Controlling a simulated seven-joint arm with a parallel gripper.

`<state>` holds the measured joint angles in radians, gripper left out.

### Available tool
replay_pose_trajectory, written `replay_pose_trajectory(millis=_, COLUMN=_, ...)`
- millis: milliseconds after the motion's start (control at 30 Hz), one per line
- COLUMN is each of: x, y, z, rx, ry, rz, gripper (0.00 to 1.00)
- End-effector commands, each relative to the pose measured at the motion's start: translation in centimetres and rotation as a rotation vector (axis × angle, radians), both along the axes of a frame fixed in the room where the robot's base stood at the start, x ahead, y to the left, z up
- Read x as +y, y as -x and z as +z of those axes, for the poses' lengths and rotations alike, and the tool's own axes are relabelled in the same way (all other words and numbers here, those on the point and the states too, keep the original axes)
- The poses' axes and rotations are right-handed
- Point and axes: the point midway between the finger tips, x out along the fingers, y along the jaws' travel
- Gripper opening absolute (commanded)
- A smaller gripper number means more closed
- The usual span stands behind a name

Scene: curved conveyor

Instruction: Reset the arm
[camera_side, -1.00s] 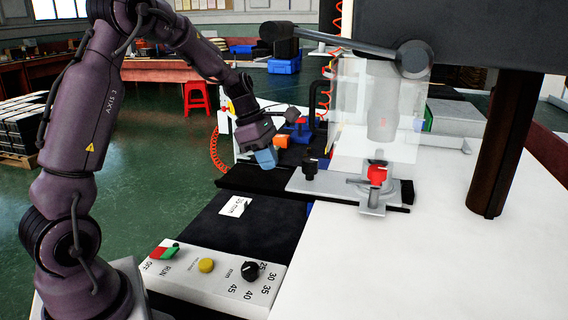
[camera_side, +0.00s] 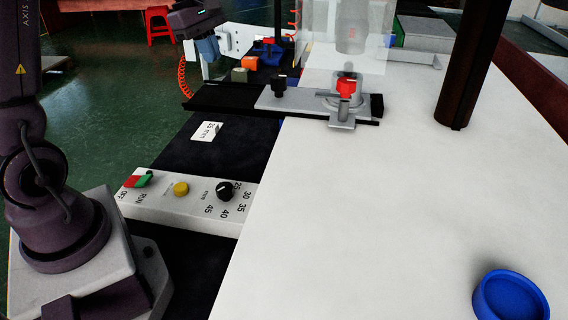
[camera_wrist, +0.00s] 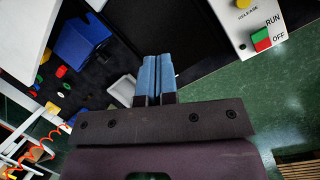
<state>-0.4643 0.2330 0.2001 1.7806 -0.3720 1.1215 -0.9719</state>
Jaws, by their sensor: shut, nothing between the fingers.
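My gripper (camera_side: 208,61) is at the upper left in the side view, above the dark conveyor area and left of the clamp fixture. Its two blue fingers point down and are shut, with nothing between them. In the wrist view, the blue fingers of my gripper (camera_wrist: 155,57) lie side by side over the dark surface. The arm's middle links are cut off by the top edge of the side view.
A control panel (camera_side: 150,204) with a red-green switch, yellow button and black dial lies near my base. A metal fixture (camera_side: 300,99) with black and red knobs stands behind. A blue bowl (camera_side: 510,300) is on the white table (camera_side: 350,210). A blue bin (camera_wrist: 88,42) shows in the wrist view.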

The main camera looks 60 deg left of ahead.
Motion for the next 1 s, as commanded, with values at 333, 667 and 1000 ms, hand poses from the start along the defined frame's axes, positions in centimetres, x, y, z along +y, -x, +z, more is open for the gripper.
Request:
replay_pose_trajectory(millis=333, x=-11.5, y=7.6, z=2.3, rx=-0.186, ry=-0.412, rz=-1.128, gripper=0.0)
replay_pose_trajectory(millis=667, x=-17.9, y=13.8, z=3.0, rx=-0.323, ry=-0.715, rz=-1.63, gripper=0.0)
replay_pose_trajectory(millis=1000, x=-19.1, y=14.3, z=4.1, rx=-0.385, ry=-0.762, rz=-1.661, gripper=0.0)
